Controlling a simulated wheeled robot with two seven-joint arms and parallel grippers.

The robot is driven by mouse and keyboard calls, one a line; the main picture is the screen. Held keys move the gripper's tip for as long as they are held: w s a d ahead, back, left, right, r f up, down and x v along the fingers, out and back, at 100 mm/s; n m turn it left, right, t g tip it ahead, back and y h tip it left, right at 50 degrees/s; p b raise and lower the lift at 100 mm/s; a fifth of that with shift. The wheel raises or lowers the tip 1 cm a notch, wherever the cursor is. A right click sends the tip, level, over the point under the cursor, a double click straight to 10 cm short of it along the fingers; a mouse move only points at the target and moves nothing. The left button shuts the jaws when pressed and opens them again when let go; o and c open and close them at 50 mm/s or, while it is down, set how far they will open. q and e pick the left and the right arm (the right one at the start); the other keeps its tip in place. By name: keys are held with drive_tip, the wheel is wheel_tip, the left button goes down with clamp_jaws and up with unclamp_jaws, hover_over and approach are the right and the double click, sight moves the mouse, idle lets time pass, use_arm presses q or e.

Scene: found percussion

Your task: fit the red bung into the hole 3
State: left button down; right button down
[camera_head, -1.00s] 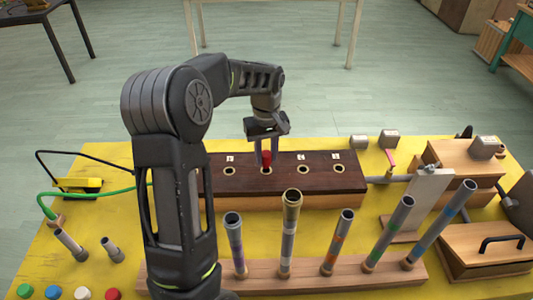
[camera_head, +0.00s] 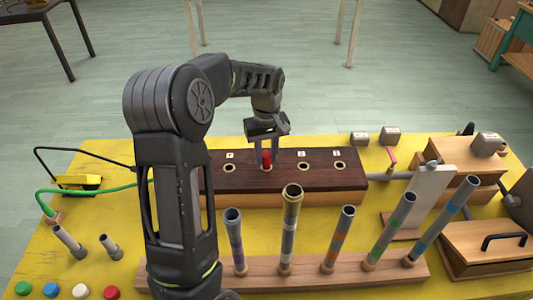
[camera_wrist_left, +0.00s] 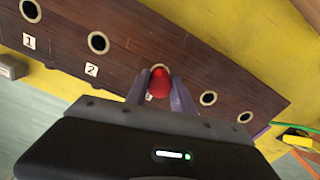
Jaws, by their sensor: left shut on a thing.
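The red bung (camera_head: 266,158) is held between the fingers of my left gripper (camera_head: 267,150), which is shut on it. It stands at hole 3 (camera_head: 266,169) of the dark wooden block (camera_head: 285,183). In the left wrist view the bung (camera_wrist_left: 159,84) has its narrow end at the mouth of that hole (camera_wrist_left: 160,67), part of whose rim shows. I cannot tell how far the end is inside. The label beside this hole is mostly hidden; neighbouring holes 1 (camera_wrist_left: 30,10) and 2 (camera_wrist_left: 98,42) are empty. My right gripper is not in view.
A wooden rack (camera_head: 325,272) with several upright tubes stands in front of the block. Coloured round pieces, including a red one (camera_head: 111,292), lie at the front left. A grey upright plate (camera_head: 431,192) and wooden boxes stand to the right. Yellow tabletop shows between them.

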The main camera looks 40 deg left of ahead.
sight(266, 155)
use_arm(q)
drive_tip(key=shift+f+b, duration=0.6)
drive_tip(key=shift+f, duration=0.4)
drive_tip(key=c, duration=1)
unclamp_jaws()
drive_tip(key=shift+r, duration=0.35)
wheel_tip(266, 155, up, 7)
drive_tip(key=shift+r+b, duration=0.1)
drive_tip(key=shift+b, duration=0.2)
